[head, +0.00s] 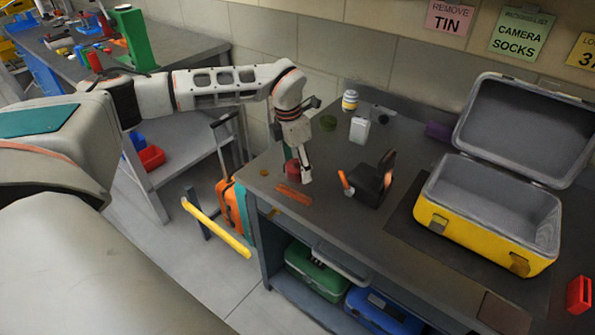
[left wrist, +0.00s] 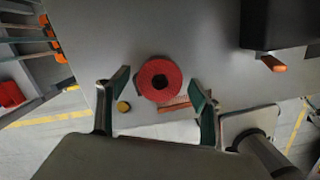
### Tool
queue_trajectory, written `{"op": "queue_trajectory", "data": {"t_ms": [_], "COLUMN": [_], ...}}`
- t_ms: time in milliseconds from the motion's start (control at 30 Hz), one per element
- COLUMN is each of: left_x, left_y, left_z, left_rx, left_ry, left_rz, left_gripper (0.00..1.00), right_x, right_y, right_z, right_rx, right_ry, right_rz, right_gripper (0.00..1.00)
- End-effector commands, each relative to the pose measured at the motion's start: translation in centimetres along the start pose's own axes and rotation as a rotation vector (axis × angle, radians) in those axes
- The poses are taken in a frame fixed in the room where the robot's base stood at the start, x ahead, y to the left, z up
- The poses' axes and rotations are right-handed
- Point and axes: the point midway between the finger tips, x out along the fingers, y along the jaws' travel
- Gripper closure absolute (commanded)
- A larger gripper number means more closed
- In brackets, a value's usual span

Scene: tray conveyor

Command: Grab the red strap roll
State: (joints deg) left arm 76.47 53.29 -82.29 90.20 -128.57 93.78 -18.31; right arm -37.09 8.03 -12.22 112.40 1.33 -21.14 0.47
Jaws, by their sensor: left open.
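The red strap roll (head: 293,170) stands on the grey workbench near its left end, partly hidden behind my left gripper in the head view. I cannot tell how far the fingertips are above the bench. My right gripper is not in view.
An orange strip (head: 294,195) and a small yellow disc (left wrist: 123,107) lie close to the roll. A black holder with an orange handle (head: 370,182) stands to the right. An open yellow case (head: 480,225) sits further right.

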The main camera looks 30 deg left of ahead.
Motion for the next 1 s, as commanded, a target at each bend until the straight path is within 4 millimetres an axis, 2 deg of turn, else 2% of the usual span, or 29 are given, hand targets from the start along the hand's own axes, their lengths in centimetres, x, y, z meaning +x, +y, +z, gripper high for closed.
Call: {"op": "queue_trajectory", "data": {"t_ms": [100, 300, 333, 467, 500, 833, 1000], "left_x": [1.3, 1.3, 1.3, 1.3, 1.3, 1.1, 0.0], "left_y": [0.0, 0.0, 0.0, 0.0, 0.0, 0.0, 0.1], "left_z": [0.0, 0.1, 0.1, 0.1, 0.1, 0.1, 0.3], "left_rx": [-0.001, -0.001, -0.001, -0.001, -0.001, 0.0, 0.0], "left_ry": [0.0, -0.001, -0.001, -0.001, -0.001, -0.002, -0.005], "left_rz": [0.0, 0.001, 0.001, 0.001, 0.0, 0.001, 0.002], "left_gripper": [0.35, 0.35, 0.4, 0.73, 0.78, 0.78, 0.78], "right_x": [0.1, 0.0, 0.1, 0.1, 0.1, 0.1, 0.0], "right_y": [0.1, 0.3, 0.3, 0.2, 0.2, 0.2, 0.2], "right_z": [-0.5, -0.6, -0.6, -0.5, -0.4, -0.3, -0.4], "right_rx": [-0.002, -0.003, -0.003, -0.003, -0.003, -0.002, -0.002], "right_ry": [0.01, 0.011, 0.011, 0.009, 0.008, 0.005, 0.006], "right_rz": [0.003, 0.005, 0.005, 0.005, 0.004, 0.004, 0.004], "right_gripper": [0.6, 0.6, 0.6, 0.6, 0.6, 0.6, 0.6]}}
